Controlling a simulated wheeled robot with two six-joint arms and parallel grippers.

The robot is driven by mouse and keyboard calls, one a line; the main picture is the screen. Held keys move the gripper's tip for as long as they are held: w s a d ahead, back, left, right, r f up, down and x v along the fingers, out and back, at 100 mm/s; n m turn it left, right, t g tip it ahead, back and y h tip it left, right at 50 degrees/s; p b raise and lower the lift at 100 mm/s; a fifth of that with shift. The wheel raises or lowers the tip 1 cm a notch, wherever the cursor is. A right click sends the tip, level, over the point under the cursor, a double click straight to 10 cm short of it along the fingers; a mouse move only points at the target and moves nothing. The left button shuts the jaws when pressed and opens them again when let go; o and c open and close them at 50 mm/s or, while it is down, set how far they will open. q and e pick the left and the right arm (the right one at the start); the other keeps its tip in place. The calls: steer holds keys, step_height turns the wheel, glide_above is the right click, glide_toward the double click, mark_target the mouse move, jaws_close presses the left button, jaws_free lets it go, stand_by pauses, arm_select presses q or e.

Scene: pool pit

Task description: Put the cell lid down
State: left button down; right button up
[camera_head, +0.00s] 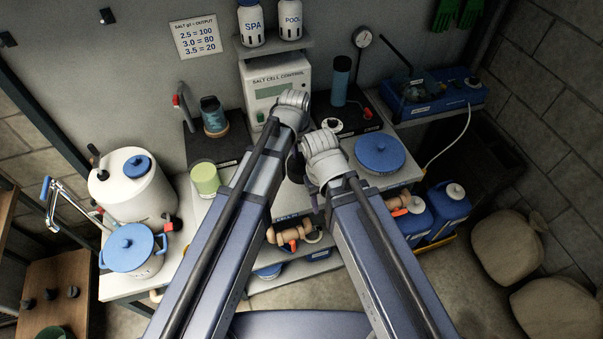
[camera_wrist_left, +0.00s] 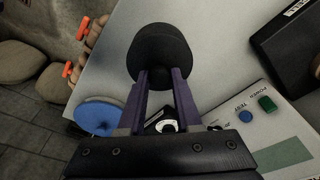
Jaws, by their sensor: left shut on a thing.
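The cell lid (camera_wrist_left: 160,48) is a dark round cap with a small knob, seen in the left wrist view. My left gripper (camera_wrist_left: 160,78) is shut on its knob, with one finger on each side. The lid is over the pale bench top (camera_wrist_left: 125,70); I cannot tell whether it touches it. In the head view a dark rounded edge, probably the lid, shows between my two wrists. There the left gripper's fingers are hidden behind its wrist.
The salt cell control box (camera_head: 276,86) stands behind my wrists. Black trays with a dark cell (camera_head: 211,113) and a blue cylinder (camera_head: 340,78) flank it. A green cup (camera_head: 205,178) is at left. A blue round lid (camera_head: 380,153) lies at right. Bare bench shows around them.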

mark_target(301, 162)
arm_select(q)
steer(key=shift+f+b, duration=0.35)
steer(key=shift+f, duration=0.55)
arm_select(e)
steer(key=shift+f, duration=0.9)
arm_select(q)
steer(key=shift+f, duration=0.1)
arm_select(e)
steer(key=shift+f, duration=0.1)
arm_select(q)
step_height(301, 162, down, 4)
steer(key=b, duration=0.3)
steer(key=shift+r+b, duration=0.25)
steer(key=shift+b, duration=0.15)
arm_select(e)
step_height(301, 162, down, 4)
steer(key=shift+r, duration=0.25)
arm_select(q)
steer(key=shift+f, duration=0.15)
steer(key=c, duration=0.6)
jaws_free()
arm_select(e)
steer(key=shift+f, duration=0.15)
